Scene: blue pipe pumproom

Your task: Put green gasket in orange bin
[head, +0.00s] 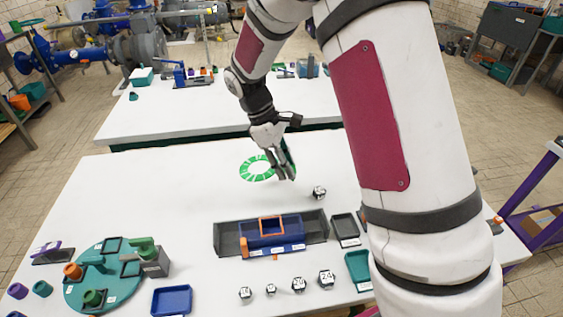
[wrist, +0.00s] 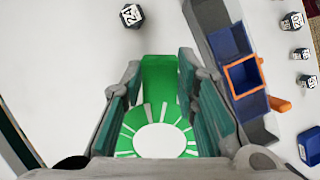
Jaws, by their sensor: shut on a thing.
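The green gasket (head: 246,174) is a flat ring with white radial marks and a green tab. In the wrist view the gasket (wrist: 160,75) lies between my fingers, its tab toward the fingertips. An orange square frame (head: 262,234) surrounds an open compartment of a blue bin set in a dark grey tray. The orange frame (wrist: 230,80) also shows in the wrist view, to the right of my fingers.
The grey tray (head: 228,240) stands nearer than the gripper. A numbered die (head: 319,192) lies right of the gripper, and several more lie along the front. A teal round turntable (head: 80,285) with parts is at the left. The white tabletop left of the gasket is clear.

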